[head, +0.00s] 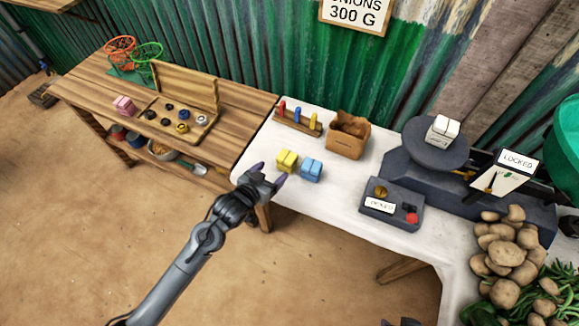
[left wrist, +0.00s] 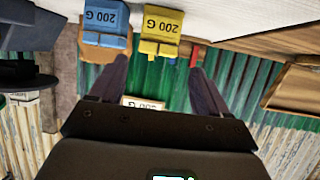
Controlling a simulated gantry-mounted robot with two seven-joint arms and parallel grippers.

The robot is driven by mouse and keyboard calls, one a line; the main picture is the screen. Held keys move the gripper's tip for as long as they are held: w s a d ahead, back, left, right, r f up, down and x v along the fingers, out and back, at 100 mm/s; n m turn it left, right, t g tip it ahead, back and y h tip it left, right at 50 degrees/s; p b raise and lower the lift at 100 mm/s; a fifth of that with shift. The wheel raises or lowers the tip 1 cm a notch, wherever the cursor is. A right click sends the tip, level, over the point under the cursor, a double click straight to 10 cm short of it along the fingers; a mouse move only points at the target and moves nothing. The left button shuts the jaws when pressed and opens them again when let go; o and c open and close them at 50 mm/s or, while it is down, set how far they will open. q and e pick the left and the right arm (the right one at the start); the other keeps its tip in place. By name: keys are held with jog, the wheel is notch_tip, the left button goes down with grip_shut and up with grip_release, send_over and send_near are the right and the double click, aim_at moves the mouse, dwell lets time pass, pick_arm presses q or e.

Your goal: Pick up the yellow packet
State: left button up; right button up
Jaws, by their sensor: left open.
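The yellow packet (head: 286,161) stands on the white-covered table near its left front edge. It also shows in the left wrist view, marked 200 G (left wrist: 161,27). A blue packet (head: 312,170) stands just to its right, also marked 200 G in the left wrist view (left wrist: 107,20). My left gripper (head: 265,174) is open and empty, a little to the left of the yellow packet and apart from it.
A dark panel marked LOCKED (head: 405,222) lies to the right, before a scale (head: 420,155) bearing white packets.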

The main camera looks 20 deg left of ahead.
aim_at(282, 162)
pick_arm(q)
jog(key=shift+w+a+f+b, duration=0.1)
jog(key=shift+w+f+b, duration=0.15)
jog(key=shift+f+b, duration=0.1)
jog(key=x, duration=0.2)
jog(key=b+x, duration=0.1)
jog(key=x, duration=0.3)
jog(key=shift+w+r+b, duration=0.25)
jog(key=shift+r+b, duration=0.05)
jog(key=shift+b, duration=0.1)
jog(key=shift+w+d+f+b, duration=0.35)
jog(key=shift+w+b, duration=0.05)
jog(key=shift+w, duration=0.1)
jog(key=b+x, duration=0.1)
jog(key=x, duration=0.2)
jog(key=shift+d, duration=0.1)
jog(key=shift+w+d+f+b, duration=0.1)
jog(key=shift+w+b, duration=0.2)
jog(key=shift+w, duration=0.2)
jog(key=shift+s, duration=0.1)
jog(key=shift+c, duration=0.6)
jog(key=c, duration=0.8)
pick_arm(e)
jog(key=x, duration=0.2)
jog(key=s+x, duration=0.1)
jog(key=x, duration=0.2)
jog(key=shift+f, duration=0.45)
